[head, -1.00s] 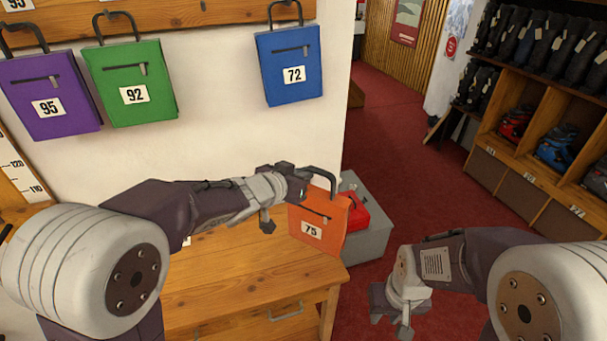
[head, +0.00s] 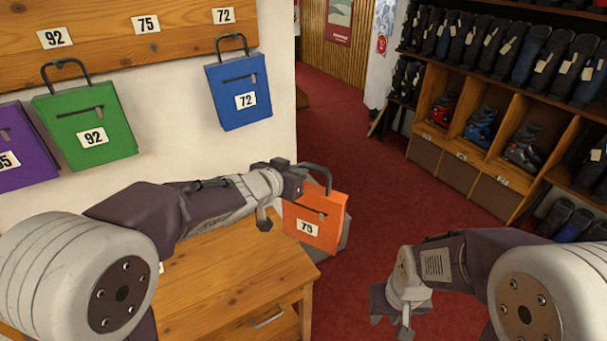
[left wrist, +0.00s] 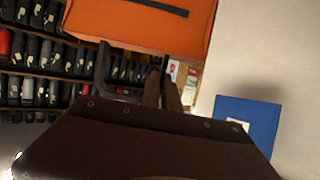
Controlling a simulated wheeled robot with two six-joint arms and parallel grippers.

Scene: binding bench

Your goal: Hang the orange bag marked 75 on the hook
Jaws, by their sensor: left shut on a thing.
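The orange bag marked 75 (head: 314,219) hangs by its dark handle from my left gripper (head: 290,178), above and beyond the bench's right corner. My left gripper is shut on the handle; the bag and handle also show in the left wrist view (left wrist: 130,30). On the wooden rail (head: 120,65), a 75 label (head: 146,25) sits between the 92 and 72 labels. I see no bag below the 75 label; the hook there is hard to make out. My right gripper (head: 405,322) hangs at the lower right, apart from everything; its fingers are too small to judge.
A green bag marked 92 (head: 84,125) and a blue bag marked 72 (head: 239,92) hang on either side of bare wall. A purple bag (head: 22,150) hangs further left. The wooden bench (head: 235,265) stands below. A boot rack (head: 480,140) stands at the right.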

